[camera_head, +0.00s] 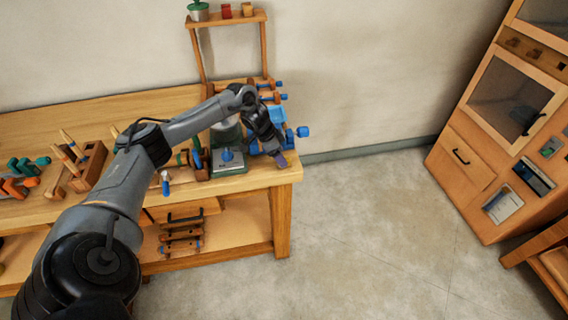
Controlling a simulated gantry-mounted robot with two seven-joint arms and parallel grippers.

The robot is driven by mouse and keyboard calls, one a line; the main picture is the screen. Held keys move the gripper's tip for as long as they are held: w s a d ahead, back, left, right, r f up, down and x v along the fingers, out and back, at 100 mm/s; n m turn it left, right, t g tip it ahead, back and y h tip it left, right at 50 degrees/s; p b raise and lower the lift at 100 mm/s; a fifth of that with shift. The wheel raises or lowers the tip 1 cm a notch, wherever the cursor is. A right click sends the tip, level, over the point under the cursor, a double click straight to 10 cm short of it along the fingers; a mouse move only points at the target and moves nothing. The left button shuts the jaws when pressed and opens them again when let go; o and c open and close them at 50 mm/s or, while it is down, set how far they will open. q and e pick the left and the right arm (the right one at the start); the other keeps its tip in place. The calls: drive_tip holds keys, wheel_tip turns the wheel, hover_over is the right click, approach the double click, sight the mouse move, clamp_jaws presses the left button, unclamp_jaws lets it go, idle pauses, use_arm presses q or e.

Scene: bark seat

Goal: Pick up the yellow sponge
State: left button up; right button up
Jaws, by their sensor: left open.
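I cannot make out a yellow sponge anywhere in the head view. My left arm comes in from the lower left and reaches over the wooden workbench (262,177). My left gripper (279,156) is at the right end of the benchtop, pointing down. It is open, and I see nothing held in it. It is close to blue tools (291,133) and to the right of a grey box with a blue knob (228,163). The gripper and forearm hide part of the bench behind them. My right gripper is not in view.
A rack of wooden-handled tools (88,165) and green and orange tools (28,166) are on the bench's left. A small raised shelf (235,19) stands at the back. A wooden cabinet (468,170) is at the right. The floor between is clear.

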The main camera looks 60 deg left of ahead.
use_arm(q)
drive_tip(key=x, duration=0.2)
drive_tip(key=shift+w+d+f, duration=0.1)
drive_tip(key=shift+f, duration=0.25)
drive_tip(key=shift+c, duration=0.7)
drive_tip(key=c, duration=0.9)
drive_tip(key=shift+r, duration=0.15)
drive_tip(key=shift+r, duration=0.85)
wheel_tip(320, 180, up, 3)
drive_tip(key=shift+f+p, duration=0.2)
drive_tip(key=shift+p, duration=0.15)
drive_tip(key=s+d+r, duration=0.1)
drive_tip(key=d+r, duration=0.1)
drive_tip(key=d, duration=0.1)
drive_tip(key=d+r+p, duration=0.1)
drive_tip(key=d+r, duration=0.1)
drive_tip(key=d, duration=0.2)
drive_tip(key=s+d+r, duration=0.1)
drive_tip(key=d+r, duration=0.1)
drive_tip(key=d, duration=0.2)
drive_tip(key=shift+s+d+r+p, duration=0.15)
drive_tip(key=shift+s+r+p, duration=0.1)
drive_tip(key=shift+s+p, duration=0.1)
